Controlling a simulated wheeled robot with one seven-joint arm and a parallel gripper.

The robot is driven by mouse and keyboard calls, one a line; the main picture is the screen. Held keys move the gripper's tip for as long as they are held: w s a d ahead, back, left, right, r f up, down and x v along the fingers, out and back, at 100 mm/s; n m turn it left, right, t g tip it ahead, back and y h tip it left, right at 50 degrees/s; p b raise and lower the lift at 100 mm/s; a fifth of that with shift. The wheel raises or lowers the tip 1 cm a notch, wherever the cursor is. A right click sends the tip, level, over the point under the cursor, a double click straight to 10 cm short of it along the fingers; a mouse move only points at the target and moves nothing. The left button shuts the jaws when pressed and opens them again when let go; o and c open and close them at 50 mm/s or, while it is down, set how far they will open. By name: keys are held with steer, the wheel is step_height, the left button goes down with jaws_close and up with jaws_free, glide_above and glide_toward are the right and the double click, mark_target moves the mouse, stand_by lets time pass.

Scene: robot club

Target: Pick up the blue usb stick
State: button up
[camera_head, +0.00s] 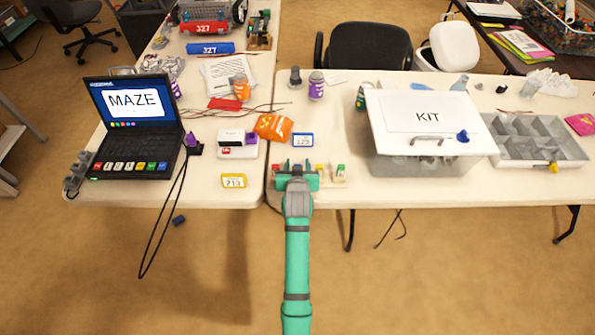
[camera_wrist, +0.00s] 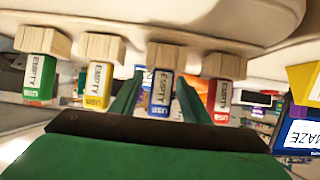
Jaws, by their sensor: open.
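The blue usb stick (camera_wrist: 160,92) is in the wrist view, with a white "EMPTY" label and a wooden block (camera_wrist: 166,56) at one end. My gripper (camera_head: 297,172) is at the table's front edge in the head view. Its two green fingers (camera_wrist: 159,88) are open in the wrist view, one on each side of the blue stick. I cannot tell whether either finger touches it. In the head view my gripper hides the blue stick.
In the wrist view, a yellow stick (camera_wrist: 98,84) and a green stick (camera_wrist: 41,78) are to the left, and a red stick (camera_wrist: 220,100) is close on the right. The kit box (camera_head: 420,165), orange bag (camera_head: 273,128) and laptop (camera_head: 130,167) are on the tables.

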steer(key=shift+w+f, duration=0.1)
steer(key=shift+w, duration=0.1)
jaws_close()
